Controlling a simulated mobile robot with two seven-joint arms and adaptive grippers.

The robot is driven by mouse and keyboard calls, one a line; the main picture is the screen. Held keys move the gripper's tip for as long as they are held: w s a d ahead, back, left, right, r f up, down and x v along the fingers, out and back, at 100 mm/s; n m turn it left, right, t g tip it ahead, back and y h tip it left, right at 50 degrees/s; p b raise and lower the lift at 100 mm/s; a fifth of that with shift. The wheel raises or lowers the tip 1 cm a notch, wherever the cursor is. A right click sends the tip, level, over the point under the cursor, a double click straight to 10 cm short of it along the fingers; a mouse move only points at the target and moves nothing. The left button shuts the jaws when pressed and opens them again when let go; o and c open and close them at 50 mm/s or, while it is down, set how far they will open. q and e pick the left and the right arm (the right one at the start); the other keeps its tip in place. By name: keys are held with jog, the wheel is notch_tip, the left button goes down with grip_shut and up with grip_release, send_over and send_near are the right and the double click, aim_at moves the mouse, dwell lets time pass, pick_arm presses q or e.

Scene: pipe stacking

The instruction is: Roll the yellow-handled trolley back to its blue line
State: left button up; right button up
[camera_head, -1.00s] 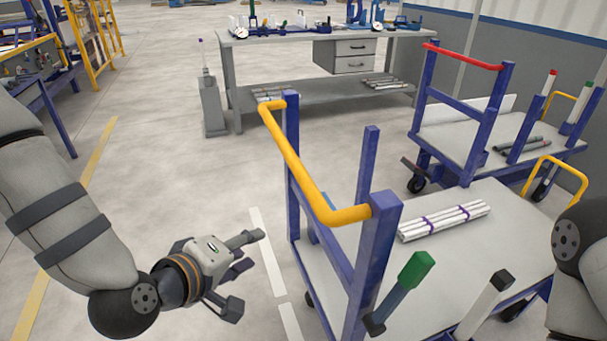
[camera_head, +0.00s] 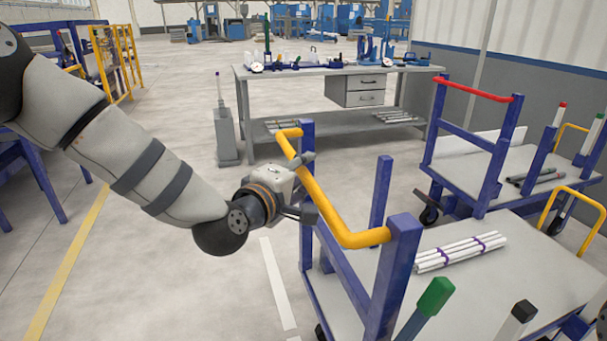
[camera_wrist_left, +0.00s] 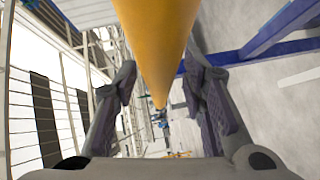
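The trolley with the yellow handle (camera_head: 325,208) stands at the front right. It has blue posts (camera_head: 391,275) and a pale deck (camera_head: 490,285) carrying a bundle of white pipes (camera_head: 462,252). My left gripper (camera_head: 306,187) is at the handle's long bar, from its left side. In the left wrist view the yellow bar (camera_wrist_left: 158,45) runs between the two spread fingers (camera_wrist_left: 160,95), with gaps showing on both sides. No blue floor line shows; a white line (camera_head: 278,284) lies left of the trolley.
A red-handled trolley (camera_head: 473,84) stands behind at the right. A grey workbench (camera_head: 330,72) with drawers is at the back, and a grey post stand (camera_head: 225,135) is left of it. Floor left of the trolley is clear, with a yellow line (camera_head: 70,265).

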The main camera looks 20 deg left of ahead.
pick_arm(q)
grip_shut()
jog(key=shift+d, duration=0.1)
